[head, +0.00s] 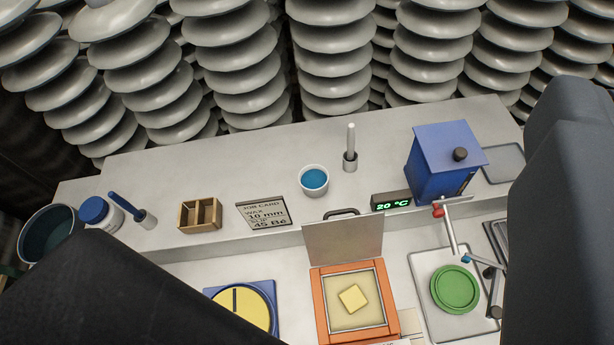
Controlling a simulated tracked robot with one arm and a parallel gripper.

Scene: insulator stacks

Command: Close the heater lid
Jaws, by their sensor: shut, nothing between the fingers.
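The heater (320,315) is an orange-framed square box at the bottom middle of the head view. A yellow block (353,298) lies inside on a pale yellow floor. The heater lid (343,240) is a grey panel standing open and roughly upright at the back edge of the heater. A dark handle (341,212) shows at the lid's top edge. My gripper's fingertips do not show. Large dark parts of my own arm cover the lower left and the right side of the view, apart from the lid.
A display (390,202) reading 20 °C stands behind the heater. A blue box (433,165) is behind right. A green dish (455,288) on a tray is to the right, a yellow disc (240,308) on a blue base to the left. A job card (263,213) and a blue-filled cup (314,180) stand behind.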

